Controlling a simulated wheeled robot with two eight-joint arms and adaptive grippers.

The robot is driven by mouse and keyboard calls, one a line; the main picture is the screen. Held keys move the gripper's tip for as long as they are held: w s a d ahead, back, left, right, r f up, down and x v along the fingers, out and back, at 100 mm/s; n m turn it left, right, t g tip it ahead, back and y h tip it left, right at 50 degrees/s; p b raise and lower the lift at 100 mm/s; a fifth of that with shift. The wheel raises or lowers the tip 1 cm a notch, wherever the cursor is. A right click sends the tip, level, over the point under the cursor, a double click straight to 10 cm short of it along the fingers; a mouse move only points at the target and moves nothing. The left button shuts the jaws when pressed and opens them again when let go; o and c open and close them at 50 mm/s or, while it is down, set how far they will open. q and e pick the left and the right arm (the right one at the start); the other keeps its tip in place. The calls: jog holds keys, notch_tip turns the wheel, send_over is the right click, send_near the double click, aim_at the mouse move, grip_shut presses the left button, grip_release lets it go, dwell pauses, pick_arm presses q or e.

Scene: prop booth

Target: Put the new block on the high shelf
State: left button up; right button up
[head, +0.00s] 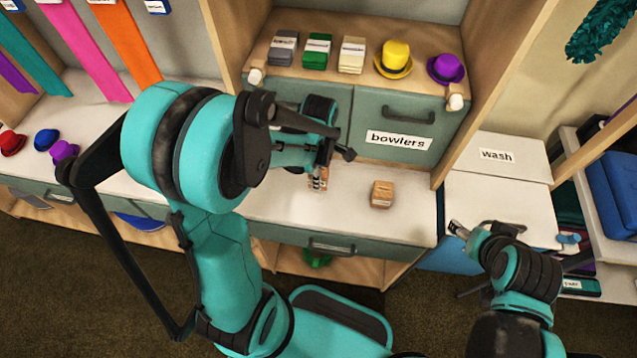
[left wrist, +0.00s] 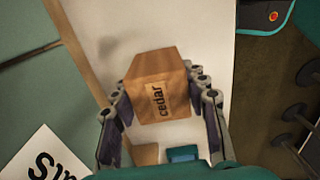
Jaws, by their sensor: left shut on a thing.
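My left gripper (head: 318,182) is shut on a wooden block (head: 313,186), low over the white counter below the shelf. In the left wrist view, the block (left wrist: 160,85) shows the word "cedar" on its face and sits between the fingers (left wrist: 160,105). In the head view my arm and fingers hide much of it, and I cannot tell whether it touches the counter. A second wooden block (head: 382,194) with a small label stands on the counter to the right. The high wooden shelf (head: 415,86) is above the drawers. My right gripper (head: 458,229) is beside the wash box; its opening is unclear.
The shelf holds grey (head: 284,47), green (head: 317,50) and cream (head: 352,54) labelled stacks, then a yellow hat (head: 394,60) and a purple hat (head: 446,68). A white "wash" box (head: 497,155) stands right.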

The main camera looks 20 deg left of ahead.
pick_arm(q)
notch_tip(320, 180, down, 4)
jog(key=shift+a+f+b, duration=0.1)
jog(key=shift+f+b, duration=0.05)
jog(key=shift+b, duration=0.85)
jog(key=o, duration=1.2)
